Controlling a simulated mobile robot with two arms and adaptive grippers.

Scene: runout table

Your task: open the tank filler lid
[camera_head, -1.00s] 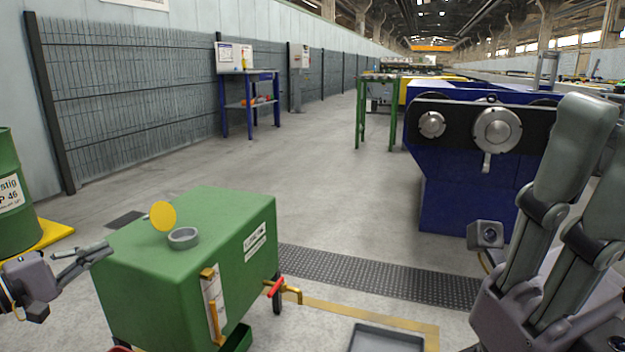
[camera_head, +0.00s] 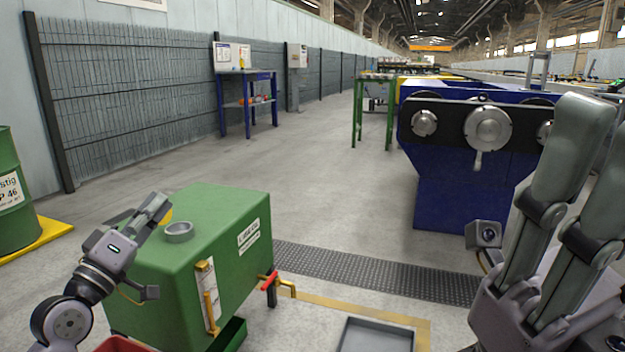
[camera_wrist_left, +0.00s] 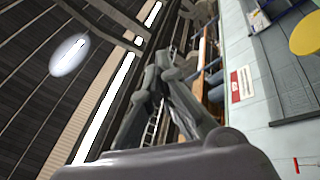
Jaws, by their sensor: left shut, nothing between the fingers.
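The green tank (camera_head: 200,230) stands at the lower left in the head view, with a short grey filler neck (camera_head: 180,232) on top. The round yellow lid (camera_head: 167,216) stands raised behind the neck, mostly hidden by my left gripper. The lid shows as a yellow disc at the right edge of the left wrist view (camera_wrist_left: 306,36). My left gripper (camera_head: 158,203) is shut and empty, its fingertips beside the lid in the picture; I cannot tell whether they touch. My right gripper (camera_head: 598,140) is large at the right edge, its fingers partly cut off.
A red-handled valve (camera_head: 270,283) sticks out from the tank's right side. A grey tray (camera_head: 376,337) lies on the floor. A green drum (camera_head: 12,200) stands at the left, a blue machine (camera_head: 465,180) at the right. The floor behind the tank is open.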

